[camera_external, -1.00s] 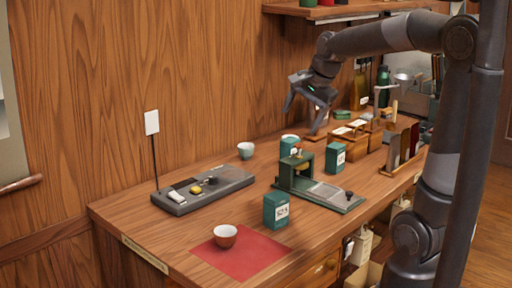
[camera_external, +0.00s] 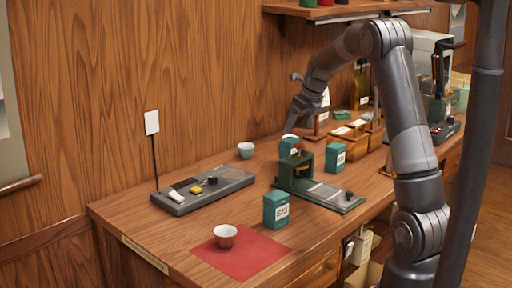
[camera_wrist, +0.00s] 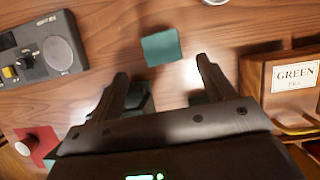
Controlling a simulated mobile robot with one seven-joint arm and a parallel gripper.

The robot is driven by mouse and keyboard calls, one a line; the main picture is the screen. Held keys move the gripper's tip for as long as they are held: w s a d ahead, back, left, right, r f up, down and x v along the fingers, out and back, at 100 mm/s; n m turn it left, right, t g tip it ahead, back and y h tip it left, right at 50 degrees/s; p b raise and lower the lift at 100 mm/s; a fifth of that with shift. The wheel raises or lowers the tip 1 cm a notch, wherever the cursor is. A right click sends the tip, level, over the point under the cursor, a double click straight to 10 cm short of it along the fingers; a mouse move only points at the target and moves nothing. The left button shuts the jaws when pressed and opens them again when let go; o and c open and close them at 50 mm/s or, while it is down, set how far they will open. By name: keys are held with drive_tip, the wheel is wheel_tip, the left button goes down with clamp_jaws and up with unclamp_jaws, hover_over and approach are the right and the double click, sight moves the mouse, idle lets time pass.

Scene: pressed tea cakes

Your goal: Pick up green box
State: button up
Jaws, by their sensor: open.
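Three green boxes show in the external view: one at the front (camera_external: 276,210) by the red mat, one at the right (camera_external: 335,158), and one at the back (camera_external: 289,146), partly hidden behind the green press (camera_external: 298,172). My gripper (camera_external: 296,120) is open and empty, just above the back box in that picture. In the wrist view a green box top (camera_wrist: 161,47) lies just beyond and between my open fingertips (camera_wrist: 160,70). Other green parts beneath the fingers are mostly hidden.
A grey scale-like tray (camera_external: 205,188) and a white cup (camera_external: 245,150) stand at the left. A wooden box labelled GREEN (camera_wrist: 285,82) is close at the right in the wrist view.

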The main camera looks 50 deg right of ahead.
sight(290, 139)
drive_tip(key=x, duration=0.4)
drive_tip(key=shift+w+f, duration=0.1)
drive_tip(key=shift+f, duration=0.15)
drive_tip(key=x, duration=0.5)
drive_tip(key=shift+w+d, duration=0.15)
drive_tip(key=shift+r, duration=0.1)
drive_tip(key=shift+c, duration=0.4)
drive_tip(key=c, duration=1)
